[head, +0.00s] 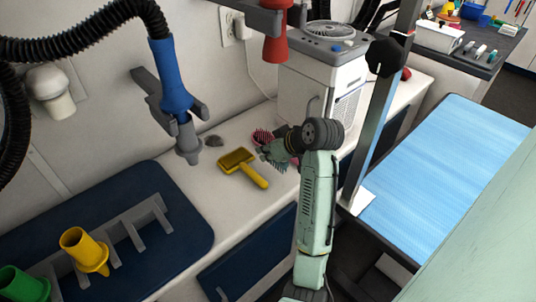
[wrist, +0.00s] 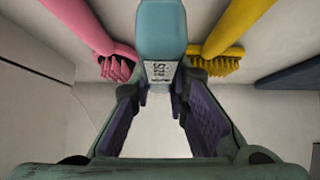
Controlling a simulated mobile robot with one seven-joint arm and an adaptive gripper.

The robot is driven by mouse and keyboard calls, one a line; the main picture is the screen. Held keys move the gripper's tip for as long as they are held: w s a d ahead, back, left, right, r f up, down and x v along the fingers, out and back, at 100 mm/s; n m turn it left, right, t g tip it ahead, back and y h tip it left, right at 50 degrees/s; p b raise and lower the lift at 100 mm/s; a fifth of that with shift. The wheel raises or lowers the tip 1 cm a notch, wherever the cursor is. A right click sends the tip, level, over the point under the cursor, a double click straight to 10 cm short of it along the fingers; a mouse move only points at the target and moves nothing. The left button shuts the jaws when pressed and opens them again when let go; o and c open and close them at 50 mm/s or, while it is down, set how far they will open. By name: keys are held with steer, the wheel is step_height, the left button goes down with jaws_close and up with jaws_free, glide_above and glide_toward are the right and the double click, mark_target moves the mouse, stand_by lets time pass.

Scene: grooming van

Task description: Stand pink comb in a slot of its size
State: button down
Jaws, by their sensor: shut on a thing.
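My gripper (head: 274,153) is low over the white counter. In the wrist view its fingers (wrist: 162,97) are closed around the pale grey, marked end of a teal-handled tool (wrist: 160,28). The head view does not show this held tool clearly. A pink tool with bristles (wrist: 116,65) lies just left of it; its pink head shows behind my gripper in the head view (head: 262,135). I cannot tell whether this is the pink comb; no plain comb shows. A grey slotted rack (head: 128,228) stands on the dark blue mat at lower left.
A yellow slicker brush (head: 243,167) lies left of my gripper. Yellow (head: 84,250) and green (head: 22,283) nozzles stand at the rack. A blue dryer nozzle (head: 173,80) hangs by the wall. A white box unit (head: 318,75) and a grey post (head: 378,120) stand near my arm.

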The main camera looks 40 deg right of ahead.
steer(key=shift+f, duration=1.4)
steer(key=c, duration=1.6)
jaws_free()
steer(key=shift+o, duration=0.2)
